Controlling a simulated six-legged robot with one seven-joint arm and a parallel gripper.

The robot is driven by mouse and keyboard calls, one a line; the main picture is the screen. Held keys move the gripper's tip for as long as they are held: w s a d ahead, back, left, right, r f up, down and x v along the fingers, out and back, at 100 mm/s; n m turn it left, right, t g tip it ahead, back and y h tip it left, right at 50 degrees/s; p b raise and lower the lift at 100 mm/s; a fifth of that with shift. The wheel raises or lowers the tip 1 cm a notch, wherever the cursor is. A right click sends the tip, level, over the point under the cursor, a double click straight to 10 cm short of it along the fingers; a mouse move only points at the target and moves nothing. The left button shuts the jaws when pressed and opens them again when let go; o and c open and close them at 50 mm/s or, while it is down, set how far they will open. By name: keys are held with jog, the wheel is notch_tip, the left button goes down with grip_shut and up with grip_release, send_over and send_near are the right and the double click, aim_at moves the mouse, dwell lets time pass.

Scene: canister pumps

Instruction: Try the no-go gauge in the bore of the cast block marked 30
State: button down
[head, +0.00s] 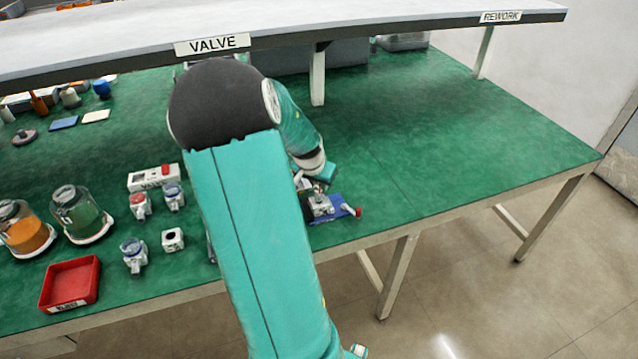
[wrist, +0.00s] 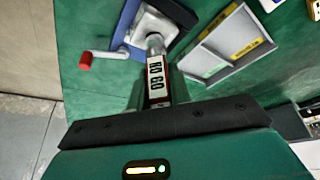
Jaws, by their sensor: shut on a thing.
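My gripper (wrist: 158,92) is shut on the no-go gauge (wrist: 157,72), whose white label reads "NO GO". The gauge's grey metal end (wrist: 155,42) points at a pale metal block (wrist: 150,24) on a blue fixture, and meets or overlaps it in the wrist view. I cannot tell whether the end is inside a bore or only against it. No "30" is readable on this block. In the head view my gripper (head: 318,176) is just above the blue fixture (head: 334,210), and my arm hides part of that area.
A red-tipped clamp handle (wrist: 85,60) sticks out from the fixture. A grey compartment tray (wrist: 203,62) with yellow labels lies beside it. Small castings (head: 134,256), jars (head: 78,214) and a red bin (head: 70,283) stand at left. The bench's right side is clear; a shelf (head: 400,20) overhangs the back.

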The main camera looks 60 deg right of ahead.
jog(key=shift+r, duration=2.55)
